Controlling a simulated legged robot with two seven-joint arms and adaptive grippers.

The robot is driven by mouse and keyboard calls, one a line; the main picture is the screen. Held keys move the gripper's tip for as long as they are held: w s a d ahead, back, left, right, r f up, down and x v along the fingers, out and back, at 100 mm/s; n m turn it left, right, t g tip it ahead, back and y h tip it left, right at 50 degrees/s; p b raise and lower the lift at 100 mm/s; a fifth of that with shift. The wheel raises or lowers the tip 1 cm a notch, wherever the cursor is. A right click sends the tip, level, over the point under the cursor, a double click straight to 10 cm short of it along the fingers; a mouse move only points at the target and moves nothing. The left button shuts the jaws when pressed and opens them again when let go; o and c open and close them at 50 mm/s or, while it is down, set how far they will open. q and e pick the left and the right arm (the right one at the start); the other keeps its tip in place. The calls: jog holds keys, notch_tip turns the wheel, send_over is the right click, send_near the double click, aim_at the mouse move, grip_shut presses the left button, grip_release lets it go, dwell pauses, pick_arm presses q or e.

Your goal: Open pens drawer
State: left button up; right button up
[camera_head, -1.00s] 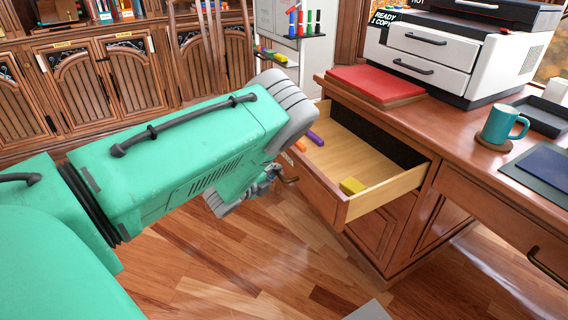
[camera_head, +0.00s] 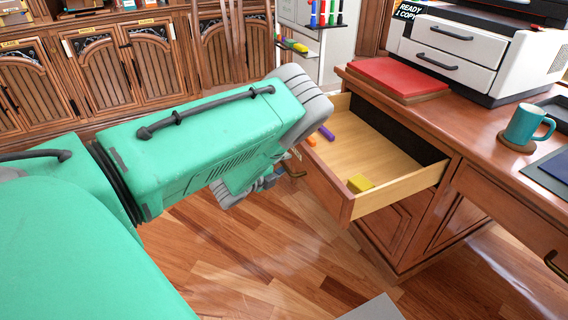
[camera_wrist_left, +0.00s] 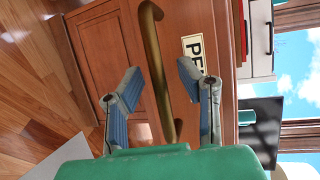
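The pens drawer (camera_head: 345,207) stands pulled out from the wooden desk. Its inside shows a yellow block (camera_head: 360,184), a purple piece (camera_head: 326,133) and an orange piece (camera_head: 310,140). A curved brass handle (camera_wrist_left: 157,60) is on that front. My left gripper (camera_wrist_left: 159,72) is open, its two fingers apart on either side of the handle, not closed on it. In the head view the left gripper (camera_head: 262,184) is partly hidden by my arm. My right gripper is not in view.
The desk top holds a red book (camera_head: 400,76), a white printer (camera_head: 470,55) and a teal mug (camera_head: 528,124). Another drawer handle (camera_head: 556,266) is at the right. Wooden cabinets (camera_head: 110,70) line the back. The floor before the desk looks clear.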

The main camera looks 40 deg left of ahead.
pick_arm(q)
jog(key=shift+s, duration=0.1)
jog(key=s+r, duration=0.2)
jog(key=s, duration=0.9)
jog(key=shift+s, duration=0.3)
